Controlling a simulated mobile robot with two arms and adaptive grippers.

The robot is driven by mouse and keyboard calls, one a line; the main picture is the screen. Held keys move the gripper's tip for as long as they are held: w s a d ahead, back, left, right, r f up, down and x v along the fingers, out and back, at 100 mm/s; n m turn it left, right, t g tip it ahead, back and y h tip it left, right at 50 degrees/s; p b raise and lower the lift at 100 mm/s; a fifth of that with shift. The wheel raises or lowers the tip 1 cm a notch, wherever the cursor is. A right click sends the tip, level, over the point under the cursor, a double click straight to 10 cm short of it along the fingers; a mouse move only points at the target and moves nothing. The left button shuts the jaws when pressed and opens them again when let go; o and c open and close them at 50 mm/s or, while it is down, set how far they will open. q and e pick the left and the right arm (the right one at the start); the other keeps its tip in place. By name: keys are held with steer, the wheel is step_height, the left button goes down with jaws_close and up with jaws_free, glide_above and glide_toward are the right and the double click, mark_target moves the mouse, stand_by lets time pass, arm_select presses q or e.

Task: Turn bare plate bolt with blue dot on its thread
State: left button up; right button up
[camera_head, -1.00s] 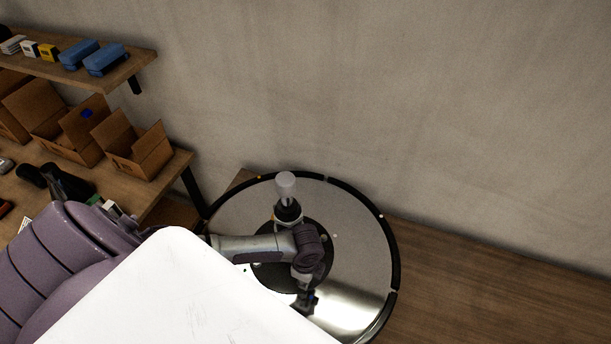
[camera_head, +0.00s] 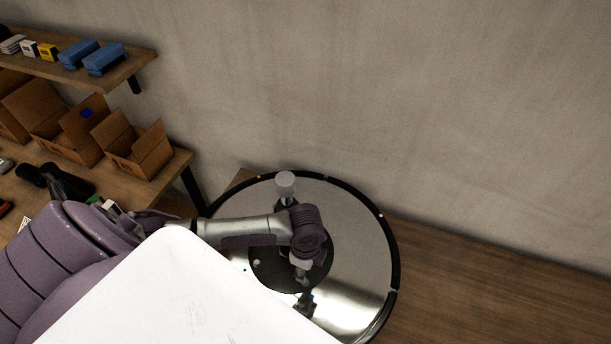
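The round, shiny metal plate (camera_head: 352,225) with a dark rim lies at the lower middle of the head view. Its lower left part is hidden. A dark round hub sits at its middle, and a pale cylinder top (camera_head: 286,183) stands up behind my arm. Small specks show near the rim, but I cannot make out a bolt with a blue dot. My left arm reaches in from the left over the plate. My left gripper (camera_head: 304,299) points down over the plate's front half. It is small and dark, so its fingers are unclear. My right gripper is out of view.
A wooden workbench (camera_head: 172,172) at the left holds open cardboard boxes (camera_head: 137,150) and tools. A shelf (camera_head: 128,66) above it carries blue packages (camera_head: 104,60). A plain wall stands behind. Wooden floor (camera_head: 450,280) right of the plate is clear.

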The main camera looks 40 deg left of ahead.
arm_select(q)
steer(key=shift+r, duration=2.25)
steer(key=shift+f, duration=0.1)
